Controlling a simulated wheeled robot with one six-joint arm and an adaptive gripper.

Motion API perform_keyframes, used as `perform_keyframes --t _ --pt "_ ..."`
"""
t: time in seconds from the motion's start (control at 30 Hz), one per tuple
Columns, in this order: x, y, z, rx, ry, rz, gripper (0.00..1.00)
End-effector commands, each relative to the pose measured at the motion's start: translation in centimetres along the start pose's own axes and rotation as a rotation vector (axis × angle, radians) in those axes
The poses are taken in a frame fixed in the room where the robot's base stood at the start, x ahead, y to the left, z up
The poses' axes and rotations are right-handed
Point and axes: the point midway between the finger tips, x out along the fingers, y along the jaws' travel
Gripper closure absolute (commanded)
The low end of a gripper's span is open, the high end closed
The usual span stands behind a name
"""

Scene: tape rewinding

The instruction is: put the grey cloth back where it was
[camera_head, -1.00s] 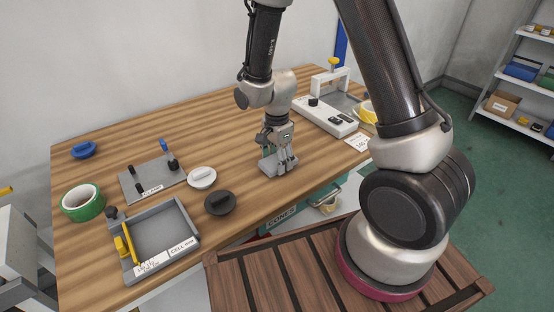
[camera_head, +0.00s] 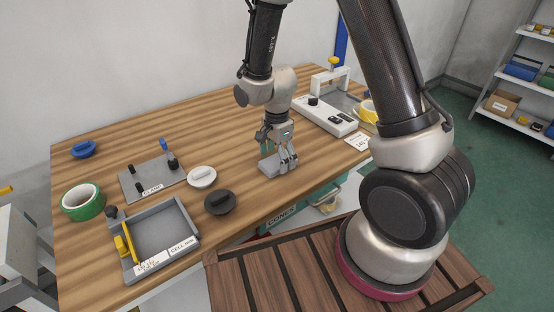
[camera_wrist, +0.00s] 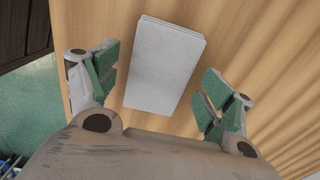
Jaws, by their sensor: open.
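The grey cloth (camera_head: 270,165) lies as a folded flat block on the wooden table, near its front edge. In the wrist view the cloth (camera_wrist: 165,62) is a pale grey rectangle between and beyond the open fingers. My gripper (camera_head: 281,158) points down over the cloth in the head view and hides part of it. In the wrist view my gripper (camera_wrist: 160,90) has its green-padded fingers spread wide, one on each side of the cloth, with gaps between. I cannot tell how high the fingertips are above the table.
On the table (camera_head: 110,130) stand a grey tray (camera_head: 188,247), a clamp plate (camera_head: 150,178), a black lid (camera_head: 220,202), a white lid (camera_head: 202,177), green tape (camera_head: 83,202) and a blue piece (camera_head: 83,149). A white device (camera_head: 322,116) stands right. The back-middle is clear.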

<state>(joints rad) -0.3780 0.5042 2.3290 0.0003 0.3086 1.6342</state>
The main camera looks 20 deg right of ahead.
Motion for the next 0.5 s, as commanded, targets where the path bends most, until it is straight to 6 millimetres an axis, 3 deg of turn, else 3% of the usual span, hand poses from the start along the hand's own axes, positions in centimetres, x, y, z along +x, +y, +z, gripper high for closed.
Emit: perform_keyframes --t 0.3,0.5 --pt "-7.0 -0.1 0.0 0.000 0.000 -0.006 0.18" --pt "-10.2 -0.1 0.0 0.000 0.000 -0.003 0.18"
